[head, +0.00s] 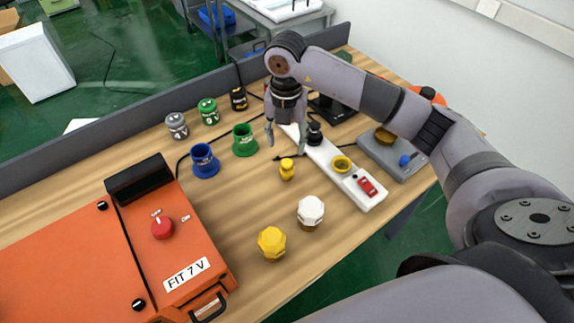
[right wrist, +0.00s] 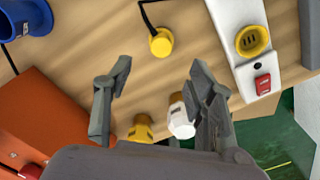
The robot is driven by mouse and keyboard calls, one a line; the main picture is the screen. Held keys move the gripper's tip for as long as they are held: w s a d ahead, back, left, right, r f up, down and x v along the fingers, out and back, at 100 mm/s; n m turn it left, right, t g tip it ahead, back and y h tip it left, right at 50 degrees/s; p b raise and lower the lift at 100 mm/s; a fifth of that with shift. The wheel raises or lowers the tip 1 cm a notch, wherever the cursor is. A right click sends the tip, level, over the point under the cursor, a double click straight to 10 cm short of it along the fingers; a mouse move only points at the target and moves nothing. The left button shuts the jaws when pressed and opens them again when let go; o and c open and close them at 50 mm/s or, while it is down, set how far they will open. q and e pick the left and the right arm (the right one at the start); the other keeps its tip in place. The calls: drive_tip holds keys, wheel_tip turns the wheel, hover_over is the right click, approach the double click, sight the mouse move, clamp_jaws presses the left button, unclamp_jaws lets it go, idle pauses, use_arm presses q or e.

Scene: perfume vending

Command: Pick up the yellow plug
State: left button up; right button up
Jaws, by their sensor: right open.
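The small yellow plug (head: 287,170) stands on the wooden table, left of the white power strip (head: 330,163). A black cable runs to it, seen most clearly in the right wrist view, where the plug (right wrist: 161,43) is at upper centre. My right gripper (head: 286,140) is open and empty, pointing down above the table near the plug. In the right wrist view, the plug lies beyond the open fingertips (right wrist: 161,68), about in line with the gap between them. The fingers do not touch it. My left gripper is not in view.
A yellow knob-like piece (head: 271,243) and a white one (head: 311,211) stand toward the front edge. Blue (head: 205,162) and green (head: 244,142) cups stand to the left. The strip has a yellow socket (head: 342,164) and red switch. An orange case (head: 70,250) fills the left.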

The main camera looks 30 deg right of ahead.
sight(287, 162)
wheel_tip(287, 162, down, 4)
drive_tip(key=shift+w+f+p, duration=0.15)
drive_tip(key=shift+p, duration=0.3)
drive_tip(key=shift+f+p, duration=0.3)
wheel_tip(287, 162, down, 4)
drive_tip(key=shift+d+r+p, duration=0.1)
drive_tip(key=shift+r+p, duration=0.05)
drive_tip(key=shift+p, duration=0.7)
drive_tip(key=shift+f, duration=0.5)
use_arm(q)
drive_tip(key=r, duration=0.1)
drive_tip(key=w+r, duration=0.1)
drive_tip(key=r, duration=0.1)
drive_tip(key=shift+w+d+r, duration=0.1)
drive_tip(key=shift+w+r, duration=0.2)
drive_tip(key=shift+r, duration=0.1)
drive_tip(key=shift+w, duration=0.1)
use_arm(e)
clamp_jaws()
